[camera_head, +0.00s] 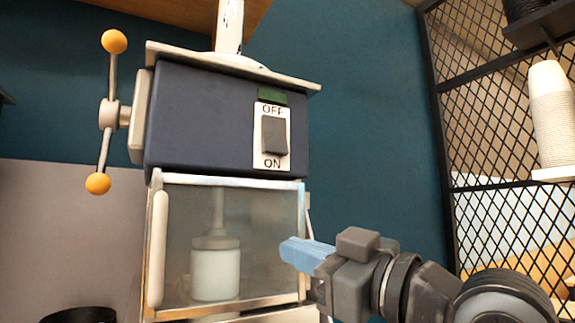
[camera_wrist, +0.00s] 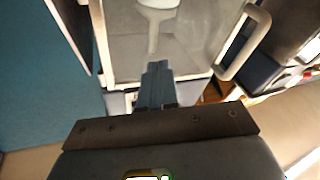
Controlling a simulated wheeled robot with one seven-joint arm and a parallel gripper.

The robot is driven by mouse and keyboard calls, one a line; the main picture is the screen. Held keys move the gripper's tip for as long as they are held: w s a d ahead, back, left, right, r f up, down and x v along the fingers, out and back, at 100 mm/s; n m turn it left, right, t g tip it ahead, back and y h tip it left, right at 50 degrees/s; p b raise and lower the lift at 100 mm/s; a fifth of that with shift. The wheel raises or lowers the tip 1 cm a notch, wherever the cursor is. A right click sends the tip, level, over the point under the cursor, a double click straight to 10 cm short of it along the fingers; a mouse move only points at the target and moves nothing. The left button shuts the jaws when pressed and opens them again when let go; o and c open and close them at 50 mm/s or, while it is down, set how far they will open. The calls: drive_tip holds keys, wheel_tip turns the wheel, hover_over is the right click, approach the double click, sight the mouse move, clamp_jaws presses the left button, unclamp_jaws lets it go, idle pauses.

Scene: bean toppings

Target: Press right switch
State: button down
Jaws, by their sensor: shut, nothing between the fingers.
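The switch (camera_head: 273,135) is a dark grey rocker on a white plate (camera_head: 259,153) marked OFF above and ON below. It sits on the right part of the dark blue front of a machine (camera_head: 205,120). A dark green strip (camera_head: 272,97) is above the plate. My gripper (camera_head: 284,250) has light blue fingers and is shut and empty. In the camera_head view it is below the switch, near the right edge of the machine's glass door. In the wrist view my gripper (camera_wrist: 155,68) points at the clear door. The switch cannot be made out in the wrist view.
The machine's door (camera_head: 265,230) is closed, with a white vertical handle (camera_head: 157,248) and a white container (camera_head: 215,272) behind it. A lever with orange knobs (camera_head: 114,41) is at the left. Stacked cups (camera_head: 551,110) and a black mesh rack (camera_head: 480,150) stand at the right.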

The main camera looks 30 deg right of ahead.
drive_tip(key=s+r+n+g+h, duration=0.1)
drive_tip(key=s+r+n+h, duration=0.2)
drive_tip(key=s+r+n, duration=0.2)
drive_tip(key=s+r+n+g+h, duration=0.1)
drive_tip(key=s+r+n+h, duration=0.3)
drive_tip(key=r, duration=0.8)
drive_tip(key=shift+s+a+r+n+g+p, duration=0.2)
drive_tip(key=shift+s+n+g+p, duration=0.1)
drive_tip(key=shift+s+n, duration=0.4)
drive_tip(key=p, duration=0.3)
approach(278, 148)
drive_tip(key=w, duration=0.2)
drive_tip(key=w+p, duration=0.1)
drive_tip(key=w, duration=0.1)
drive_tip(key=w+f+p, duration=0.1)
drive_tip(key=w, duration=0.1)
drive_tip(key=shift+w, duration=0.4)
